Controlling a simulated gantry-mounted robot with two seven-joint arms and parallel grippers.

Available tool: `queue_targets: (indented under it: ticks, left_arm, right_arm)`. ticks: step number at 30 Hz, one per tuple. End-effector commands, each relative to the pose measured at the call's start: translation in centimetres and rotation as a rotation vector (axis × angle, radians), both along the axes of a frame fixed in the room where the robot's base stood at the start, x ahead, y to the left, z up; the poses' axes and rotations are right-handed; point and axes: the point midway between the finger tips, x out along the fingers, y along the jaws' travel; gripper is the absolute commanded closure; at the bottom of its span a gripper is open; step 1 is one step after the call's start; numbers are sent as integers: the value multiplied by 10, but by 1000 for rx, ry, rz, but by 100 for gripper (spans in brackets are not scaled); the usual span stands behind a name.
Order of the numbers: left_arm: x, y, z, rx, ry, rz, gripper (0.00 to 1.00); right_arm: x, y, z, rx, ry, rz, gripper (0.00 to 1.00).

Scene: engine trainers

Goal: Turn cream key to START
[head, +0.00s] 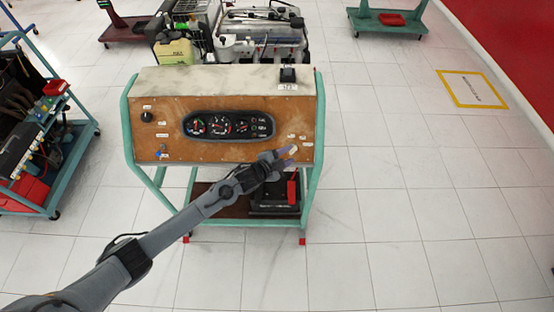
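The wooden control panel (225,153) of the engine trainer faces me in its green frame. A small cream piece (293,149), which looks like the cream key, shows at the lower right of the panel, right at my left gripper's tips. My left gripper (284,154) reaches in from the lower left and is at the panel face there. Its fingers cover most of the key area, so the key's angle and any contact are hidden. I cannot tell whether the fingers are closed on the key. My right gripper is out of view.
A gauge cluster (229,125) sits mid-panel. A black knob (147,116) and a blue item (162,155) are at its left. A black switch box (288,74) is on top. A battery (272,200) with a red part stands below. A tool cart (76,150) is at left.

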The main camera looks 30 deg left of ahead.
Motion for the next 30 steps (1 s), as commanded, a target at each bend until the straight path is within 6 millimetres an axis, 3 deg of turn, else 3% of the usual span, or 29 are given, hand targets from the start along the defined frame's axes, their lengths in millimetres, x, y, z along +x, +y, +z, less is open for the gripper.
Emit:
queue_targets:
  ticks: [6,12,30]
  left_arm:
    - [-30,10,11,1,0,0,64]
    - [-44,14,17,0,-1,1,64]
    - [-50,14,12,0,9,0,64]
  right_arm:
    - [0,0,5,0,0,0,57]
    - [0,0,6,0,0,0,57]
    - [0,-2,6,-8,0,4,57]
